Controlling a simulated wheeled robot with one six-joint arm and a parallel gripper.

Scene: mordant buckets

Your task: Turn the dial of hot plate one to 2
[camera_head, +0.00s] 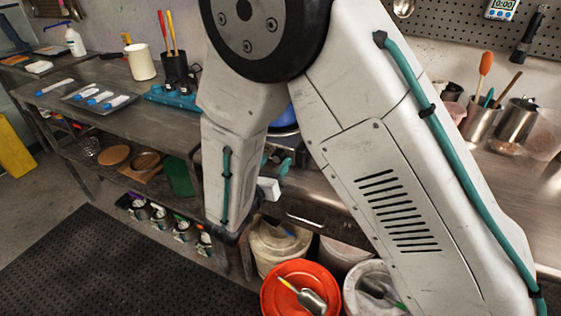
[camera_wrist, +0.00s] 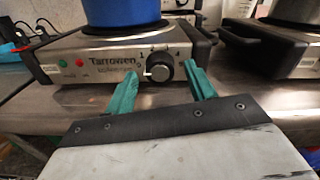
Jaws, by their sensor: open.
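A steel hot plate (camera_wrist: 105,62) marked "Tarrowen" faces me in the wrist view, with a blue pot (camera_wrist: 122,12) on top. Its round black dial (camera_wrist: 160,69) is on the front panel, and a pale mark on it points roughly left. The digits around the dial are small; a 4 seems to show at the upper right. My gripper (camera_wrist: 161,90) is open, its teal fingers apart, one at the lower left and one at the right of the dial. I cannot tell whether either touches it. In the head view my arm mostly hides the hot plate.
Cables lie at the left. In the head view, an orange-red bucket lid (camera_head: 290,290) with a scoop is below the bench. Cups of tools (camera_head: 480,120) stand on the right bench.

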